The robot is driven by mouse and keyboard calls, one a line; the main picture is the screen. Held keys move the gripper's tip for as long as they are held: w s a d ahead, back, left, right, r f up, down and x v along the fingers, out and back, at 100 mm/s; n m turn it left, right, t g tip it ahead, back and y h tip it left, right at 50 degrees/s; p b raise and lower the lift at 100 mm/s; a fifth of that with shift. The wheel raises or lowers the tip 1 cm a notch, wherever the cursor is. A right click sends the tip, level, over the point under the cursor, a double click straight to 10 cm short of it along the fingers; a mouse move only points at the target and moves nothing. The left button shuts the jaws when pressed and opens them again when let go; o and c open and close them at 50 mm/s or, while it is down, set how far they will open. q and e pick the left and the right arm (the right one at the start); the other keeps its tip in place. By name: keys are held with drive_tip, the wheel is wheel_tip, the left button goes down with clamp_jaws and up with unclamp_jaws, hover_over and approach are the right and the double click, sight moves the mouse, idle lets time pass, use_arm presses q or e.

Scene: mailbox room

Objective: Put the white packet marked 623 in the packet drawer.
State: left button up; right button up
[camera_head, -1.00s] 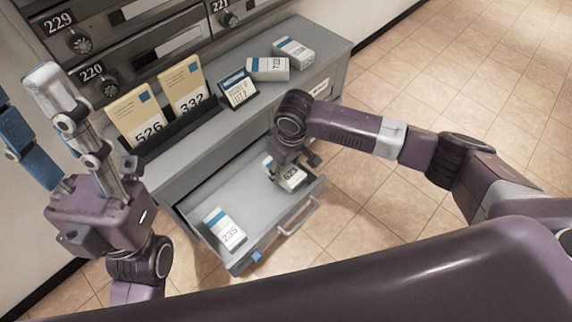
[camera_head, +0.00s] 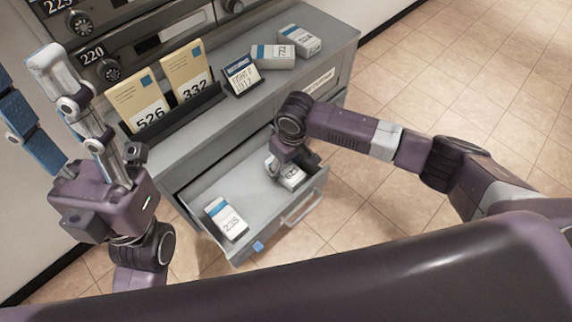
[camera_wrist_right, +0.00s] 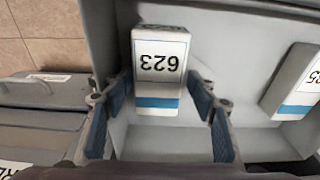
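The white packet marked 623 (camera_head: 292,177) lies inside the open packet drawer (camera_head: 185,196), near its right end. In the right wrist view the packet (camera_wrist_right: 160,60) shows its label upside down, with a blue stripe. My right gripper (camera_head: 290,163) is over it, with its two fingers (camera_wrist_right: 161,88) spread on either side. Gaps show between the fingers and the packet, so the gripper is open. The gripper hides part of the packet in the head view. My left gripper (camera_head: 36,95) is raised at the left, open and empty, away from the drawer.
Another white packet marked 235 (camera_head: 226,218) lies in the drawer's left part. Mailboxes stand behind.

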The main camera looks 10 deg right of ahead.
drive_tip(key=shift+o, duration=0.7)
drive_tip(key=shift+w+d, duration=0.15)
drive_tip(key=shift+d, duration=0.05)
drive_tip(key=shift+d+r, duration=0.1)
drive_tip(key=shift+r, duration=0.05)
